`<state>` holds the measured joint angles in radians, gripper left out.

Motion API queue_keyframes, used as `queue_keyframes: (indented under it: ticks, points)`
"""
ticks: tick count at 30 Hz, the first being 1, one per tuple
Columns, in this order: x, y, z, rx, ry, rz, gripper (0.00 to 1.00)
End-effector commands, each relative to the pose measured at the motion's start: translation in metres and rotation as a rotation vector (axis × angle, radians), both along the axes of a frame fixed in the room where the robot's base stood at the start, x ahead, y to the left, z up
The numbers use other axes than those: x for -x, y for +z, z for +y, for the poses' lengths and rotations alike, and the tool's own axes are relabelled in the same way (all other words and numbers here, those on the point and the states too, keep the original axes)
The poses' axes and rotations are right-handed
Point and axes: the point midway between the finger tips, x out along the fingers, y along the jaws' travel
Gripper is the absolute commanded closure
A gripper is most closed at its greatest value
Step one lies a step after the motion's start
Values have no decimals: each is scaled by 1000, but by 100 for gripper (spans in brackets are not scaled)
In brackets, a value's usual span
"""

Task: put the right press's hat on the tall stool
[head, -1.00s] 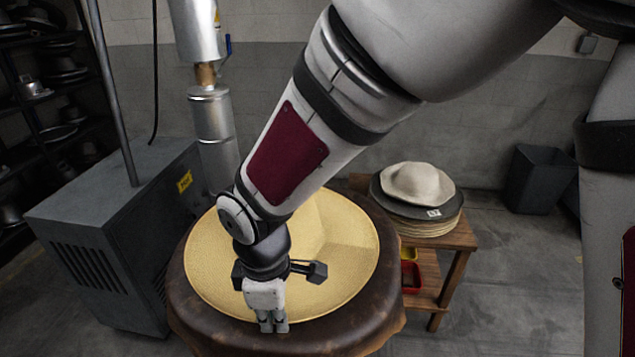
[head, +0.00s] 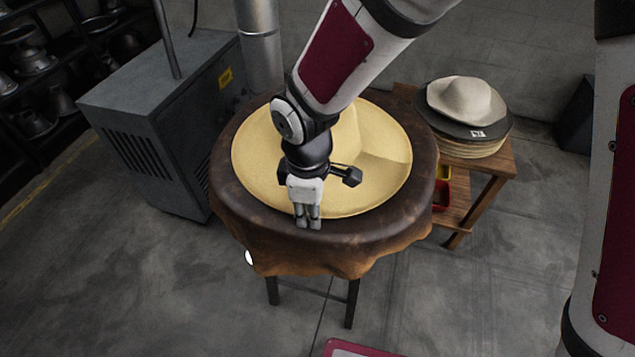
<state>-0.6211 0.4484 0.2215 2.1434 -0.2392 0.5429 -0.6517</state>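A wide yellow straw-coloured hat (head: 385,185) lies on a tall round stool (head: 235,205) with a brown leather-covered top and dark legs. Its brim spans most of the top. My arm crosses in front of the hat and hides part of its crown and left side. My gripper (head: 308,222) points down at the front edge of the brim, with its fingertips low by the leather. The two fingers are close together. Whether they pinch the brim or are clear of it cannot be made out.
A grey machine cabinet (head: 165,115) stands at the left, before dark shelves of metal forms. At the right, a wooden side table (head: 490,170) carries a pale hat (head: 465,98) on a stack of brims, with red and yellow bins below.

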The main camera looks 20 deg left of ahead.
Motion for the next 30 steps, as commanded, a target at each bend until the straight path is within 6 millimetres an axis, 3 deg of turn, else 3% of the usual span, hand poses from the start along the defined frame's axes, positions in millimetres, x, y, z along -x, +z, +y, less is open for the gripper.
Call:
queue_keyframes:
  ticks: [13,30]
  points:
    - [0,9,1,-2,0,-2,72]
    - [4,111,0,-1,-1,-2,72]
